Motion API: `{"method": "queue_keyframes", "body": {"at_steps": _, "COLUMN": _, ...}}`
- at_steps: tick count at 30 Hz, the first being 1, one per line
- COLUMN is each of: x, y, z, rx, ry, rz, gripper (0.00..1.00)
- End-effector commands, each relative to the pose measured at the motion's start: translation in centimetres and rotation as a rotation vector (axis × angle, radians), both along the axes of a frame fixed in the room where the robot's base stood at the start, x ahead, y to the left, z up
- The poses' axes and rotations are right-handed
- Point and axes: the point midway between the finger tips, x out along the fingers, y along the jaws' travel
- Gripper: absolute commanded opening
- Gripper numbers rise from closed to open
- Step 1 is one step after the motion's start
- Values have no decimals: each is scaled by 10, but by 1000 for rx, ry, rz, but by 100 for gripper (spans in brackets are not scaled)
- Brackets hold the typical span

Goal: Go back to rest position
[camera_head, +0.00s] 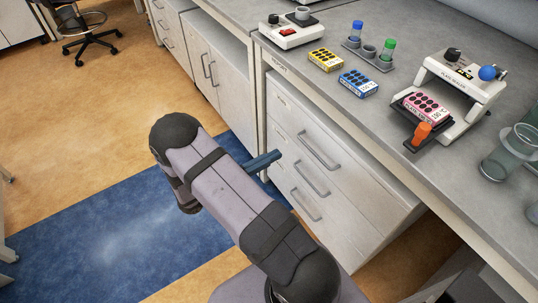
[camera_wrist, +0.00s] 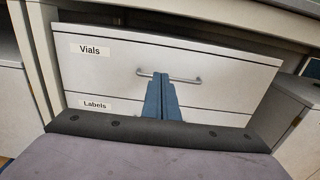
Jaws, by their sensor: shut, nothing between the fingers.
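My gripper (camera_head: 264,161) is low in front of the drawer cabinet, below the bench top, in the head view. In the wrist view my gripper (camera_wrist: 162,82) shows as two blue fingers pressed together, with nothing between them. They overlap the handle of the drawer labelled "Vials" (camera_wrist: 110,65) in the picture; whether they touch it I cannot tell. My arm folds across the lower middle of the head view and hides part of the floor and cabinet.
The bench top (camera_head: 330,110) holds a plate sealer (camera_head: 460,85) with a pink plate (camera_head: 428,106), yellow (camera_head: 325,60) and blue (camera_head: 358,83) plates, a vial rack (camera_head: 369,52), a white device (camera_head: 292,35) and a glass beaker (camera_head: 508,155). Closed drawers (camera_head: 310,170) lie below. Floor at left is open.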

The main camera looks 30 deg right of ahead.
Motion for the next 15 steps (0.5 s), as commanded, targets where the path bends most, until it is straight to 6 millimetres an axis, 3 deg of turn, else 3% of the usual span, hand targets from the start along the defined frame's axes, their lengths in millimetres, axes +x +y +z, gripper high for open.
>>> {"method": "queue_keyframes", "body": {"at_steps": 6, "x": 0, "y": 0, "z": -1, "rx": 4, "ry": -10, "rz": 1, "gripper": 0}}
{"method": "queue_keyframes", "body": {"at_steps": 10, "x": 0, "y": 1, "z": -18, "rx": 73, "ry": -26, "rz": -2, "gripper": 0}}
{"method": "queue_keyframes", "body": {"at_steps": 13, "x": -21, "y": 5, "z": -47, "rx": 186, "ry": -46, "rz": -84, "gripper": 0}}
{"method": "queue_keyframes", "body": {"at_steps": 15, "x": -48, "y": 10, "z": -68, "rx": 266, "ry": -50, "rz": -169, "gripper": 0}}
